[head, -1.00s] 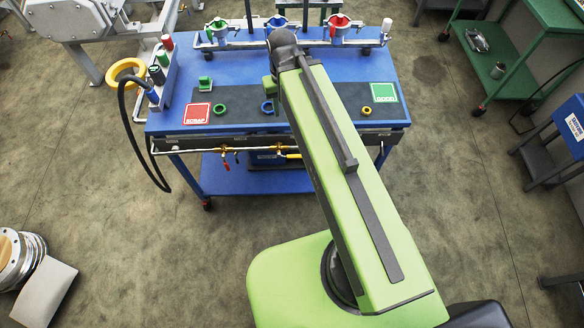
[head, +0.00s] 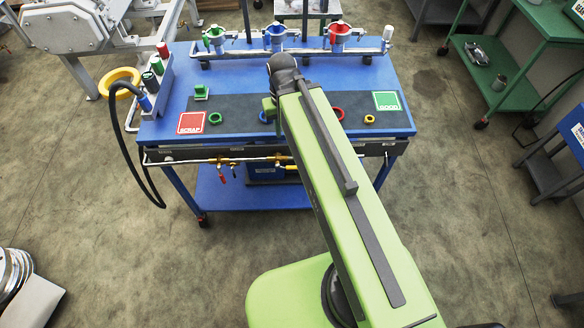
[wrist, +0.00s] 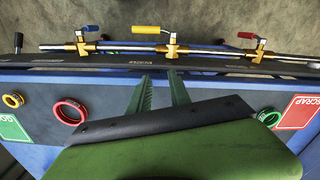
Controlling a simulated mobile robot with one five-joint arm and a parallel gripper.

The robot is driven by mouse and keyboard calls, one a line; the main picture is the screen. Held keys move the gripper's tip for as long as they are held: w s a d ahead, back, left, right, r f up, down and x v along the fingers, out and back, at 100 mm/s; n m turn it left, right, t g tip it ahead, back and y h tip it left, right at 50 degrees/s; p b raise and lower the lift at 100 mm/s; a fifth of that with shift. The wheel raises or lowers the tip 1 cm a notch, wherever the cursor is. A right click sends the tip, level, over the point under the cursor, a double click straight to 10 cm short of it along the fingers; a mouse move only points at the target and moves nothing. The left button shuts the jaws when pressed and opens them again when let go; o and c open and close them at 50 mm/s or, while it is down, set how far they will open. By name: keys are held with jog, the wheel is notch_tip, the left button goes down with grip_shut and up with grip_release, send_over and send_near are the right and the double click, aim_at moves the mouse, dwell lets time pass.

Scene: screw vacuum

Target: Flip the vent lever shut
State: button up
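In the wrist view, a pipe (wrist: 210,49) along the table's front edge carries three brass valves with a blue lever (wrist: 91,28), a yellow lever (wrist: 150,29) and a red lever (wrist: 246,35). No readable label shows which is the vent lever. The yellow lever runs roughly along the pipe; it also shows in the head view (head: 290,167). My gripper (wrist: 159,78) is open and empty, its two green fingers apart, pointing toward the pipe between the blue and yellow valves.
The blue table (head: 235,77) carries a red SCRAP pad (head: 191,123), a green GOOD pad (head: 387,101), several coloured rings and a back rail with clamps. A black hose (head: 124,150) hangs off its left side. Open floor lies in front.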

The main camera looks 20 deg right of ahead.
notch_tip(320, 180, up, 18)
jog(key=p, duration=1.7)
jog(key=shift+f, duration=0.2)
grip_shut()
jog(key=shift+f, duration=0.35)
